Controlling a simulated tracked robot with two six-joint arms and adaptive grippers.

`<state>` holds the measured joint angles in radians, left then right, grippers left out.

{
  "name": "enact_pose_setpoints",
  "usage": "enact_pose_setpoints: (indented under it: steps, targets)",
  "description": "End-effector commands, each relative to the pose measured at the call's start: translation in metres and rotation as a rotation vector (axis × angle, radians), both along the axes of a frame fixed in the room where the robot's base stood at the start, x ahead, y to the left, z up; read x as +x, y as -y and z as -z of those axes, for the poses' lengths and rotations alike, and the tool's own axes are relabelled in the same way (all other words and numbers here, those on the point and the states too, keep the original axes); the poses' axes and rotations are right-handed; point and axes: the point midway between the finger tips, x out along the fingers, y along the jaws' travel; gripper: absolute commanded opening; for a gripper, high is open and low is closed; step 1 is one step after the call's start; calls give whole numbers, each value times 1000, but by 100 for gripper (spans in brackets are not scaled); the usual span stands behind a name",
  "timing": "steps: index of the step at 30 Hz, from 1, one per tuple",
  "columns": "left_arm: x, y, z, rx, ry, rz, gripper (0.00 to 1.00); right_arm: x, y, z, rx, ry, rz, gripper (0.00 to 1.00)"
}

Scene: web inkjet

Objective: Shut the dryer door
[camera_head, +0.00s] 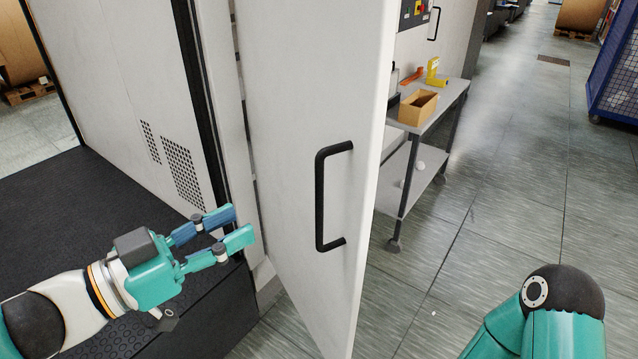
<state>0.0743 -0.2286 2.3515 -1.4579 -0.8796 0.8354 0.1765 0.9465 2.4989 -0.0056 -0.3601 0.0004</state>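The dryer door (285,110) is a tall white panel in the middle of the view. It stands open, swung out from the white dryer cabinet (130,90) at the left. A black bar handle (320,200) is fixed on the door's face. My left gripper (245,224) points right, with its two teal fingers apart and nothing between them. It is in front of the door's face, to the left of the handle and apart from it. My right arm (550,320) shows at the bottom right. Its gripper is out of view.
A grey wheeled cart (442,109) stands behind the door's right edge, carrying a cardboard box (418,108) and a yellow tool (433,72). A black platform (60,205) lies at the lower left. A blue mesh cage (615,75) is at the right. The floor between is clear.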

Motion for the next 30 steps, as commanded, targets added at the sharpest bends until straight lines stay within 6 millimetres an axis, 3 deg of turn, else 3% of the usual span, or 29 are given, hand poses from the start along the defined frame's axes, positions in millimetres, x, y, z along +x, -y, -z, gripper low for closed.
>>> enact_pose_setpoints:
  steps: [18, 30]
  targets:
    - [80, 96, 2, 0, -4, 0, 39, 0, 0, 6, 0, 0, 0, 40]
    - [99, 117, 1, 1, -2, -4, 39, 0, 0, 5, 0, 0, 0, 40]
